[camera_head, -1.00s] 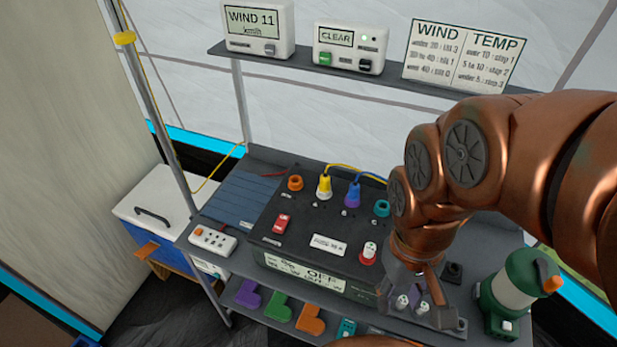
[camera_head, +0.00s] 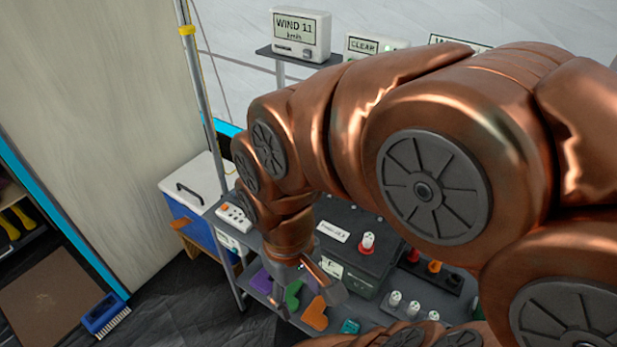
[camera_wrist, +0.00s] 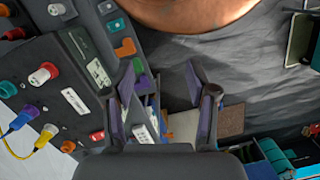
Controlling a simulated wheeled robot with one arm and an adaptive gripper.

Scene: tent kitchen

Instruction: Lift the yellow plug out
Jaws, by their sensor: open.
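The yellow plug (camera_wrist: 46,134) shows in the wrist view, standing on the dark control box (camera_wrist: 60,45) at the left, with a yellow cable running from it. A blue plug (camera_wrist: 20,121) stands beside it. In the head view my arm hides both plugs. My gripper (camera_wrist: 160,68) is open and empty, off the side of the box, apart from the plug. In the head view my gripper (camera_head: 306,302) hangs in front of the box, over the lower shelf.
An orange socket (camera_wrist: 68,146), a teal socket (camera_wrist: 8,88) and a red switch (camera_wrist: 97,136) are on the box near the plugs. A red-and-white knob (camera_head: 367,244) stands at its front. A blue cooler (camera_head: 190,222) with a white lid stands to the left.

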